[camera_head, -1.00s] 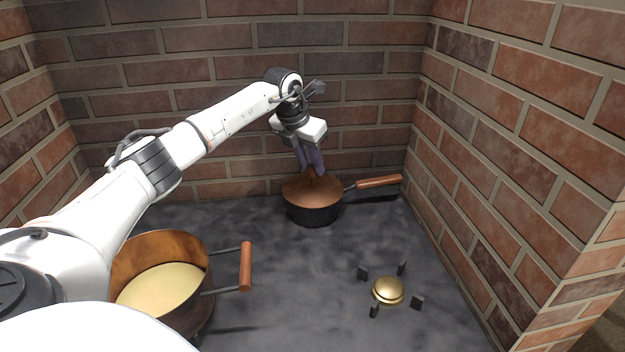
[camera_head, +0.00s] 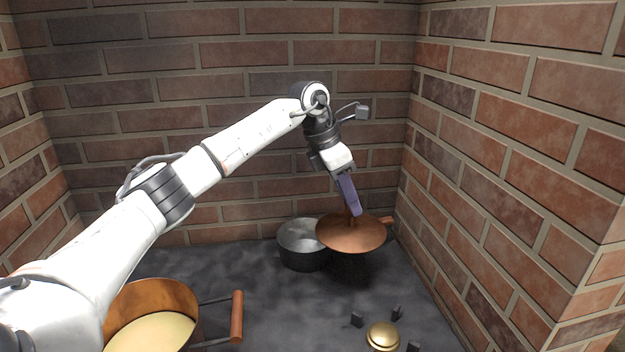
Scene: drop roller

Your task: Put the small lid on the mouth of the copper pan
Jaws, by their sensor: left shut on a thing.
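My left gripper (camera_head: 350,196) is shut on the upright knob of a round copper-coloured lid (camera_head: 350,236). It holds the lid roughly level, just right of a dark round pan (camera_head: 300,262), which is uncovered with its grey inside showing. The lid overlaps this pan's right edge in the picture and hides most of its handle. A copper-sided pan (camera_head: 150,296) with a pale yellow inside and a wooden handle (camera_head: 237,316) is at the lower left, open and cut off by the bottom edge. My right gripper is out of view.
A brass dome (camera_head: 383,335) with several small black posts (camera_head: 357,320) around it is at the bottom right. Brick walls (camera_head: 260,55) close in the back and sides. The dark worktop (camera_head: 260,295) is clear between the two pans.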

